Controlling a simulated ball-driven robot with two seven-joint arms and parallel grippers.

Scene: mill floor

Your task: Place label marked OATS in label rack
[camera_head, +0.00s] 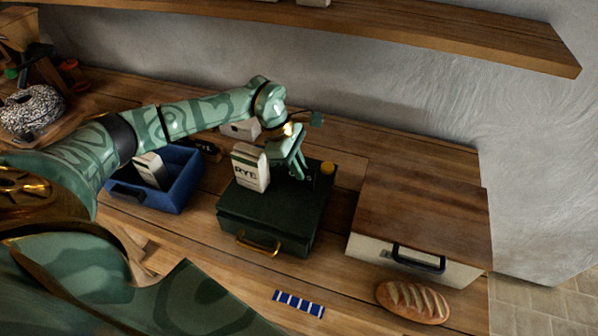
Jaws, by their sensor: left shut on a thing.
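My left gripper (280,155) reaches in from the left over a dark green box. It is shut on a white block marked RYE (249,168), gripping it at its right side. The block is upright at the top of the green box (265,212); I cannot tell whether it touches the lid. I see no label that reads OATS. A small blue and white striped piece (299,303) lies flat near the front of the table; I cannot tell whether it is the label rack. My right gripper is not in view.
A blue bin (182,190) with a pale and black item stands left of the green box. A wood-topped white box (420,215) with a black handle stands right, with a bread loaf (412,300) before it.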

